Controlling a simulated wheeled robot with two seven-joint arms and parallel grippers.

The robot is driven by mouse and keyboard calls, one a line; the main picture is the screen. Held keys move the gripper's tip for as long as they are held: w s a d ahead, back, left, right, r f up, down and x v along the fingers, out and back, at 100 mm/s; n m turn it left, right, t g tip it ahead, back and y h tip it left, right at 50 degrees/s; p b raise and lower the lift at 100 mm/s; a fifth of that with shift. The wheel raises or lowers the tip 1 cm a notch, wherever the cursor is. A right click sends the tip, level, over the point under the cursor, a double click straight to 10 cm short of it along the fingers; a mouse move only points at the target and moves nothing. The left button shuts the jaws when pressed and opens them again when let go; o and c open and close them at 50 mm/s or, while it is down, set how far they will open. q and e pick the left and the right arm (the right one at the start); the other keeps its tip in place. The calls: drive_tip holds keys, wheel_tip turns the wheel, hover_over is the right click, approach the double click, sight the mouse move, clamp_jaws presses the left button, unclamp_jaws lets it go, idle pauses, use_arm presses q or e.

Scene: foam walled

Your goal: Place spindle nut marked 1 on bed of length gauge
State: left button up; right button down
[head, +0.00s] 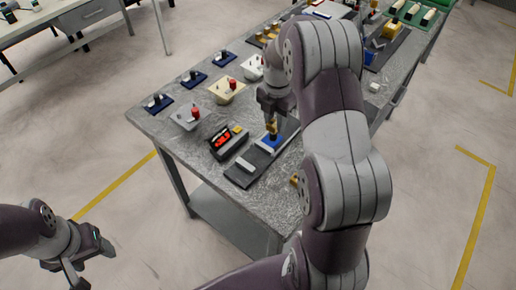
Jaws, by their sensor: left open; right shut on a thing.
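The length gauge appears as a long dark base (245,169) on the grey table, with a blue and pale section toward its far end. A boxy readout (222,139) with red digits stands beside it. My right gripper (272,122) points down over the blue section and is shut on a small brass spindle nut (272,130). I cannot tell whether the nut touches the blue surface, and its mark is too small to read. My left gripper (82,272) is open and empty, low at the left, away from the table.
Another small brass piece (294,180) lies near the table's right edge, partly beside my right arm. Blue, beige and grey stands (228,90) line the table's left side. A blue bin (372,52) and more parts stand farther back. My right arm hides the table's middle.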

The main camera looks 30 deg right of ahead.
hover_over(257, 158)
drive_tip(key=f, duration=0.3)
drive_tip(key=shift+w+d+f+p, duration=0.15)
drive_tip(key=shift+d+p, duration=0.1)
drive_tip(key=shift+p, duration=0.1)
drive_tip(key=shift+a+f, duration=0.15)
drive_tip(key=shift+f, duration=0.2)
drive_tip(key=f, duration=0.3)
drive_tip(key=shift+s+a, duration=0.1)
drive_tip(key=shift+s, duration=0.1)
drive_tip(key=shift+w+f, duration=0.1)
drive_tip(key=shift+f, duration=0.35)
drive_tip(key=shift+f, duration=0.1)
drive_tip(key=c, duration=0.8)
unclamp_jaws()
